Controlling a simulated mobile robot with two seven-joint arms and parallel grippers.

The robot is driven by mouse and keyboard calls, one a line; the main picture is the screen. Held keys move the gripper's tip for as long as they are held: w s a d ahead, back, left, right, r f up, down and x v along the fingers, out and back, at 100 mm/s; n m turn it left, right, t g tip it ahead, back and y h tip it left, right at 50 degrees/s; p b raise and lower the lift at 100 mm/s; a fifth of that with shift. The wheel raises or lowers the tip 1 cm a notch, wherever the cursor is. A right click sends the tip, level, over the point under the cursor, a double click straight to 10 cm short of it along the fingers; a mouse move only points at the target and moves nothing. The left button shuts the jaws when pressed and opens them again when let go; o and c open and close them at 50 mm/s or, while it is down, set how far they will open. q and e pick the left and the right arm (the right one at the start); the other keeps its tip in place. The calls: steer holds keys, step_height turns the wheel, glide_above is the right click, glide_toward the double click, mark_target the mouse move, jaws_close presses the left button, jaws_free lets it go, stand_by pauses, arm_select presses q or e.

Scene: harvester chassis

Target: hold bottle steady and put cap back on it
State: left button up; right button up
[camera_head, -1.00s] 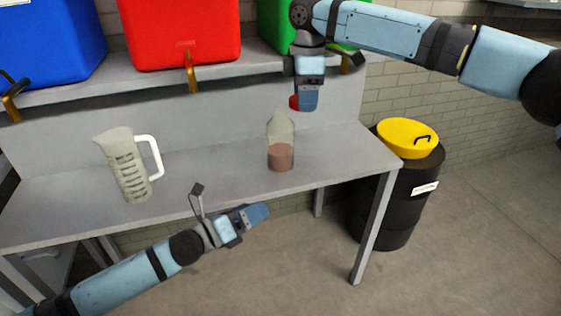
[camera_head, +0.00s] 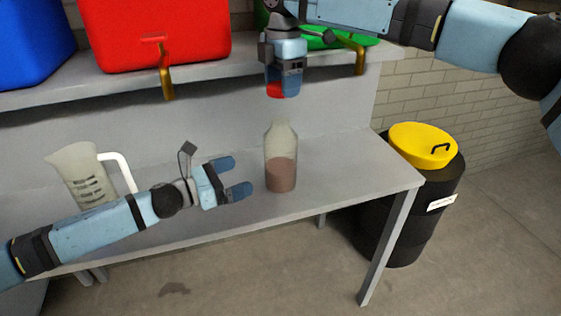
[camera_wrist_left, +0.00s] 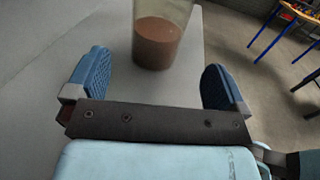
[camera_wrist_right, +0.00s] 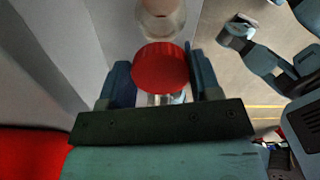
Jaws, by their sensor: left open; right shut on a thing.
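A clear bottle (camera_head: 281,150) with brown contents stands upright on the grey table. It also shows in the left wrist view (camera_wrist_left: 158,40), ahead of and between the fingers, and its upper part is cut off there. My left gripper (camera_head: 243,177) is open and empty just left of the bottle, apart from it. My right gripper (camera_head: 278,88) is shut on the red cap (camera_head: 276,90) and holds it above the bottle's mouth, with a gap between. The right wrist view shows the cap (camera_wrist_right: 160,68) between the fingers and the bottle (camera_wrist_right: 160,18) beyond it.
A measuring jug (camera_head: 82,177) with a white handle stands at the table's left, behind my left arm. A shelf (camera_head: 130,91) at the back holds blue, red and green containers with brass taps. A black barrel (camera_head: 420,195) with a yellow lid stands right of the table.

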mark_target(279, 161)
arm_select(q)
steer(key=shift+r, duration=0.1)
arm_select(e)
steer(key=shift+s, duration=0.1)
arm_select(q)
steer(key=shift+w+d, duration=0.2)
steer(key=shift+d, duration=0.25)
steer(key=x, duration=1.1)
steer(key=c, duration=1)
steer(key=shift+c, duration=0.2)
arm_select(e)
steer(key=shift+f, duration=2.55)
